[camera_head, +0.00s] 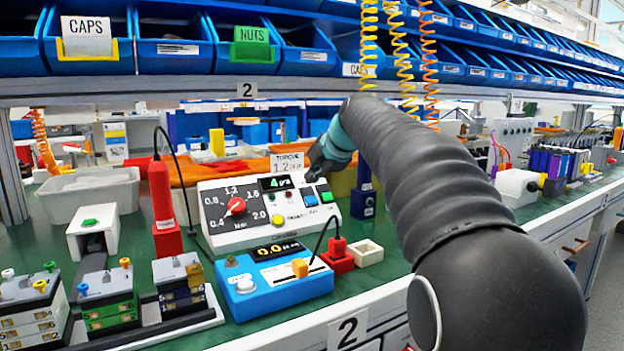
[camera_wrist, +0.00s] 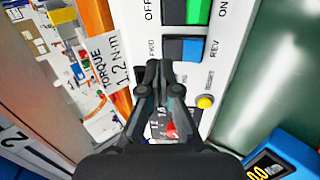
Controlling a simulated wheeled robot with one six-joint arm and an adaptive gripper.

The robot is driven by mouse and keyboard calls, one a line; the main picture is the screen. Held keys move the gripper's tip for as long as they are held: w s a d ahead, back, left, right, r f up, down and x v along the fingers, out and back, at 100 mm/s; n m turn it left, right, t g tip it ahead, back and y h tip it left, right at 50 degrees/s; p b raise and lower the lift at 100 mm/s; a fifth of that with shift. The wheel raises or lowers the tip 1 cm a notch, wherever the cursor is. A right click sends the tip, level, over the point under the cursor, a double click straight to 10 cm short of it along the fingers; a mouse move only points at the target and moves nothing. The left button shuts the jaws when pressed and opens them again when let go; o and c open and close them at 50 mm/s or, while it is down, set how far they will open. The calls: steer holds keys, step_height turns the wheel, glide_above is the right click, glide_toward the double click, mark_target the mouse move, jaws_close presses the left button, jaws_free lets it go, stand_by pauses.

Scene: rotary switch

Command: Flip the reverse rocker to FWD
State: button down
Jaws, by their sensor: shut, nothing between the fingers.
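The white torque controller (camera_head: 275,229) stands on the green bench. Its reverse rocker (camera_head: 309,200) is blue in the head view. In the wrist view the rocker (camera_wrist: 190,50) shows a bright blue part toward REV and a darker part toward FWD; I cannot tell for sure which side is pressed in. My gripper (camera_wrist: 160,68) is shut and empty, with its fingertips just beside the rocker's FWD end in the picture. In the head view my gripper (camera_head: 318,165) hangs above the panel's upper right; whether it touches the panel is unclear.
A green ON/OFF switch (camera_wrist: 198,12) is near the rocker, and a yellow reset button (camera_wrist: 205,101) lies on its other side. The red-pointered torque dial (camera_head: 236,206) is left on the panel. A blue box (camera_head: 262,284) stands in front, and a torque card (camera_head: 287,163) behind.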

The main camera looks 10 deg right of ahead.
steer(key=w+r+p+v, duration=0.1)
steer(key=r+v, duration=0.1)
steer(key=v, duration=0.9)
steer(key=shift+a+r, duration=0.2)
steer(key=shift+r, duration=0.05)
